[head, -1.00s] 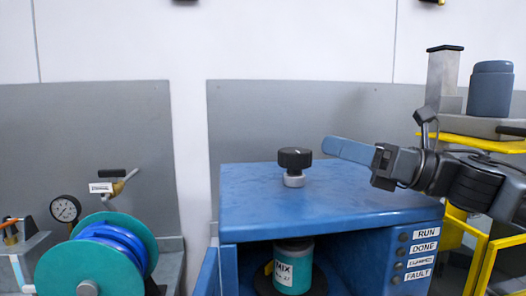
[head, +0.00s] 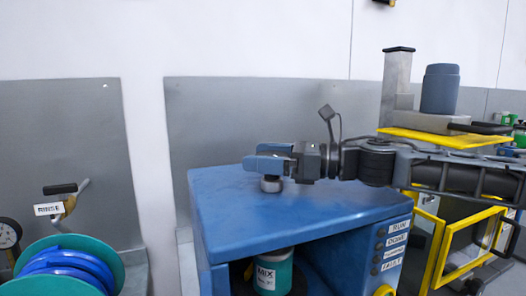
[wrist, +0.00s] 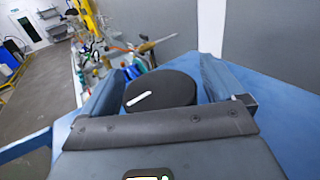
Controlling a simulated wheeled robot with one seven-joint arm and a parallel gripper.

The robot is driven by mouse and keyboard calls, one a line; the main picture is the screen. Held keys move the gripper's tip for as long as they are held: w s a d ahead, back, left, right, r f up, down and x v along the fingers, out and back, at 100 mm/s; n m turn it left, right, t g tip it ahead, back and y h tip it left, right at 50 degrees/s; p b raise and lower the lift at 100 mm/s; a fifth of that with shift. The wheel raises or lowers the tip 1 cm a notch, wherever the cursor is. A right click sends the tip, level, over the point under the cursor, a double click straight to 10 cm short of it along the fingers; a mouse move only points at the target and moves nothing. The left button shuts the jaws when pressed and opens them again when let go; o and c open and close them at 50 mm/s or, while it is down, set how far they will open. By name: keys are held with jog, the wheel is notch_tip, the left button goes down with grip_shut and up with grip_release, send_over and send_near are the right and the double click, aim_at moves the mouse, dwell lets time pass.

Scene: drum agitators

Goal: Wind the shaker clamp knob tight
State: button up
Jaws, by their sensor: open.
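The shaker clamp knob shows in the wrist view as a round black disc (wrist: 160,91) with a white line on top. In the head view its black part is hidden by my gripper (head: 266,156), and only its grey collar (head: 271,184) shows below the fingers. The knob stands on top of the blue shaker cabinet (head: 310,210). My gripper is open. In the wrist view its two blue fingers (wrist: 157,82) lie on either side of the knob, with a visible gap on the right; contact on the left cannot be told.
A can labelled MIX (head: 272,272) sits in the cabinet's front opening. Status labels (head: 393,250) run down its right front. A yellow frame (head: 462,250) and a blue-grey canister (head: 440,88) stand right. A teal hose reel (head: 62,270) and RINSE valve (head: 60,200) are left.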

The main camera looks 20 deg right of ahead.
jog(key=shift+a, duration=0.15)
jog(key=shift+c, duration=0.3)
jog(key=c, duration=0.9)
jog(key=shift+m+t+h, duration=0.3)
jog(key=shift+t, duration=0.1)
